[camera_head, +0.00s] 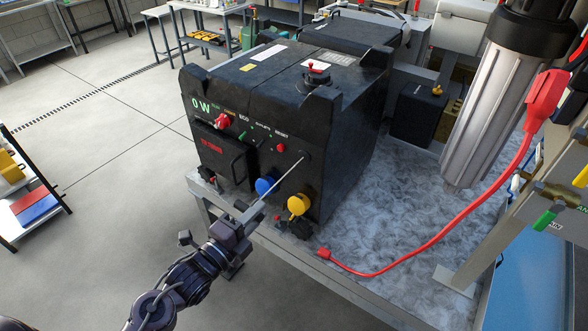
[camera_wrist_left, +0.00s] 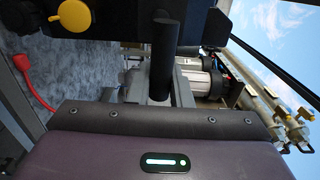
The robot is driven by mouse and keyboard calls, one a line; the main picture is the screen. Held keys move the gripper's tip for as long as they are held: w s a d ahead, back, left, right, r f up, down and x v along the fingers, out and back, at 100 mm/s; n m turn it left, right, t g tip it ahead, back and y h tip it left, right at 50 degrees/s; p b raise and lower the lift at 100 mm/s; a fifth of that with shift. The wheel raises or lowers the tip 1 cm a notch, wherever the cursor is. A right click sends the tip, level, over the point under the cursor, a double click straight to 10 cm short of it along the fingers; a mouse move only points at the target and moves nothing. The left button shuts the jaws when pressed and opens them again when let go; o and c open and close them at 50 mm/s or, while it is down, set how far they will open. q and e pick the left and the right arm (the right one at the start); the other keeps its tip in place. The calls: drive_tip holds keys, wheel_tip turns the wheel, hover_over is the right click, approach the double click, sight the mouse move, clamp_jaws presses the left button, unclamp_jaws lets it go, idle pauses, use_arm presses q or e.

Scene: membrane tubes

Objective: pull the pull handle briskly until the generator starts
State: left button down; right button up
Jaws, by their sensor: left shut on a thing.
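The black generator (camera_head: 270,110) stands on a metal-topped bench, and its panel reads 0 W. A pale pull cord (camera_head: 280,182) runs taut from a hole in its front panel down to my left gripper (camera_head: 240,222). My left gripper is shut on the dark pull handle (camera_wrist_left: 164,55), in front of the panel and past the bench edge. In the head view the handle is mostly hidden by the gripper. A red switch (camera_head: 222,121), a blue knob (camera_head: 265,186) and a yellow cap (camera_head: 298,205) sit on the front panel. My right gripper is not in view.
A red cable (camera_head: 440,235) with a plug lies on the bench top (camera_head: 395,200) right of the generator. A large grey filter housing (camera_head: 485,110) stands at the right. Open floor (camera_head: 90,150) lies left of the generator.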

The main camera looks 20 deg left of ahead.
use_arm(q)
drive_tip(key=b+x, duration=0.1)
drive_tip(key=x, duration=0.4)
drive_tip(key=b+x, duration=0.2)
drive_tip(key=x, duration=0.4)
drive_tip(key=b+x, duration=0.2)
drive_tip(key=x, duration=0.3)
drive_tip(key=shift+w+f, duration=0.3)
drive_tip(key=shift+w+d+r, duration=0.1)
drive_tip(key=shift+w+d, duration=0.15)
drive_tip(key=shift+w, duration=0.2)
drive_tip(key=c, duration=1)
unclamp_jaws()
drive_tip(key=shift+r, duration=0.1)
drive_tip(key=shift+s+a, duration=0.1)
drive_tip(key=shift+s, duration=0.05)
drive_tip(key=p+v, duration=0.2)
drive_tip(key=v, duration=0.7)
drive_tip(key=shift+p, duration=0.3)
